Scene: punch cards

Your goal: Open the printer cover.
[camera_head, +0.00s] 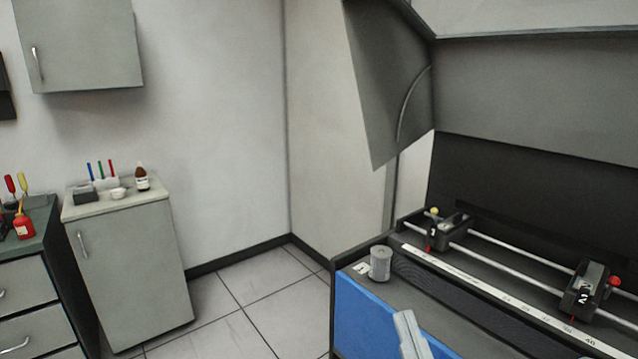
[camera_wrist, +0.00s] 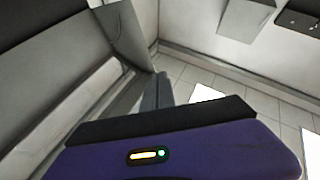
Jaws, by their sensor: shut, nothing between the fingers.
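The printer cover (camera_head: 520,90) is a large grey hood at the upper right of the head view. It stands raised, with its grey side panel (camera_head: 385,75) hanging at the left, and the inside of the printer is exposed. My gripper (camera_wrist: 163,80) shows in the wrist view as two grey fingers close together, shut and empty, beyond its purple and black body. Grey panels, likely of the printer, lie left of the fingers. I cannot tell whether the fingers touch them. A light grey bar at the bottom of the head view may be part of my arm.
The printer bed holds rails with a left carriage (camera_head: 437,230) and a right carriage (camera_head: 590,288). A grey cylinder (camera_head: 380,263) stands at its left corner, above the blue front (camera_head: 370,315). A small cabinet (camera_head: 130,265) stands at left. Tiled floor (camera_head: 235,320) lies free between.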

